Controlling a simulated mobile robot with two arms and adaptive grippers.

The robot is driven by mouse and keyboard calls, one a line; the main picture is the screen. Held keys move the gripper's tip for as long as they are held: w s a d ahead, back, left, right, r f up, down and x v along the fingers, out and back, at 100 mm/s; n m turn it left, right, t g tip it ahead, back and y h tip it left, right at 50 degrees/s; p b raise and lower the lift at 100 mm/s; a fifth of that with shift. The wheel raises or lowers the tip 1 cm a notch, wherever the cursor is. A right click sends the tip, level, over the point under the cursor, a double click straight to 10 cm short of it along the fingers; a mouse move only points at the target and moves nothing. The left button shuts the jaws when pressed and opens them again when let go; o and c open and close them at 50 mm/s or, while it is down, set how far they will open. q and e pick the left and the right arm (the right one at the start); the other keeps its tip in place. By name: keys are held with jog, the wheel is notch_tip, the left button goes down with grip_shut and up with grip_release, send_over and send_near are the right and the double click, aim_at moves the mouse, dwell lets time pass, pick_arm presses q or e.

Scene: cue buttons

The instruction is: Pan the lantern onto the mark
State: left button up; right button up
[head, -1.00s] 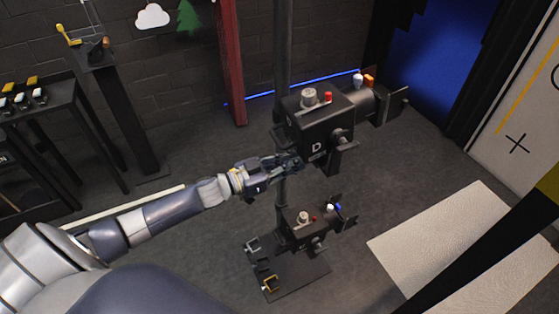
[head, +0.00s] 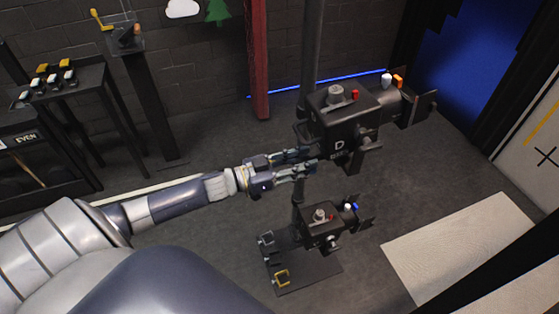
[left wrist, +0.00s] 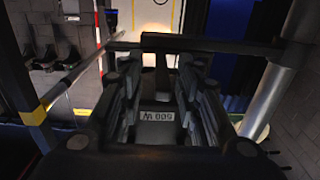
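A black lantern marked D (head: 345,118) hangs on a dark vertical pole, its nose pointing right. A dark handle (head: 367,150) sticks out below it. A similar smaller-looking lantern (head: 325,228) sits lower on the same pole. A black cross mark (head: 546,157) is on the pale panel at the right edge. My left gripper (head: 314,160) is open at the lantern's left rear, its two fingers apart. My right gripper is not in view.
A stand with buttons (head: 55,88) and a pedestal with a small lever (head: 125,42) are at the left. A white mat (head: 450,245) lies on the floor at right. A red post (head: 258,60) stands behind.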

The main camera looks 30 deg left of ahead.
pick_arm(q)
jog(key=v, duration=0.8)
jog(key=shift+s+a, duration=0.15)
jog(key=shift+s, duration=0.15)
